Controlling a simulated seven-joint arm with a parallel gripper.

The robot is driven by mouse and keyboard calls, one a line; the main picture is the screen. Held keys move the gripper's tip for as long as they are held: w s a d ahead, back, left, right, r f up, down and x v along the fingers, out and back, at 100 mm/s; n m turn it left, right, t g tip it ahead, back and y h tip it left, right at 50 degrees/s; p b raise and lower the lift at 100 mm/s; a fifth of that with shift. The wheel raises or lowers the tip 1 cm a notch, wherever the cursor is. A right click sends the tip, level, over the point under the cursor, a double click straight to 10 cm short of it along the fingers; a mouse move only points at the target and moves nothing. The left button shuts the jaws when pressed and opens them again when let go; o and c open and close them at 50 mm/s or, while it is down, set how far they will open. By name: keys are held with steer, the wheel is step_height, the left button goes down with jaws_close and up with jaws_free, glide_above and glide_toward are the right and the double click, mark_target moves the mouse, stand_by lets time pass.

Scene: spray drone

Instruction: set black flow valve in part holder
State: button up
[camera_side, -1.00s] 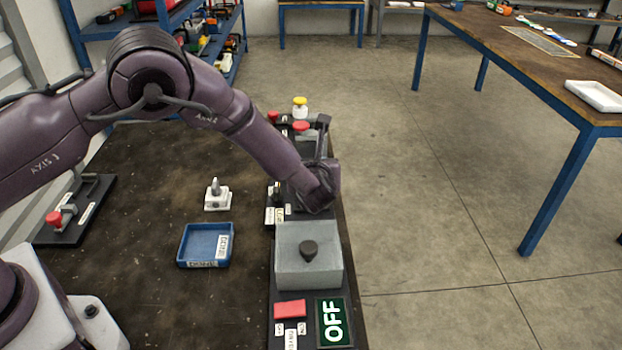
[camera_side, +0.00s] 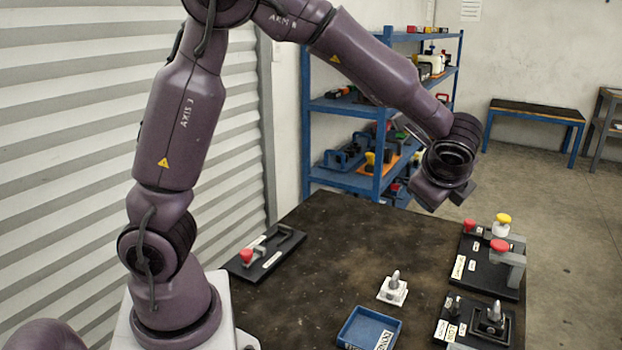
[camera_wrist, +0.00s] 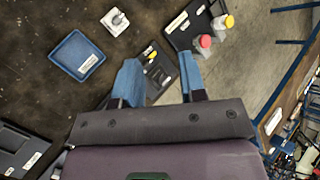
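The black flow valve (camera_side: 494,318), a dark square base with an upright silver stem, appears to sit upright in the part holder (camera_side: 447,327), a black labelled plate at the right table edge. Whether it is fully seated I cannot tell. The holder also shows in the wrist view (camera_wrist: 152,58), where its detail is too small to read. My gripper (camera_side: 446,196) is raised well above the table, behind the holder in the side view.
A similar white-based part (camera_side: 392,291) stands near a blue tray (camera_side: 354,342). A clamp fixture (camera_side: 492,270) with red and yellow tips is behind the holder. Another red-handled clamp (camera_side: 265,254) is at the table's left.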

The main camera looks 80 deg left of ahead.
steer(key=s+d+r+n+h, duration=0.1)
steer(key=s+r+n+h, duration=0.2)
steer(key=s+n, duration=0.3)
steer(key=s+d+r+n+t+h, duration=0.1)
steer(key=s+n, duration=0.6)
steer(key=s, duration=0.9)
step_height(320, 180, up, 2)
steer(key=d+h, duration=0.1)
steer(key=h, duration=0.2)
steer(key=shift+h, duration=0.3)
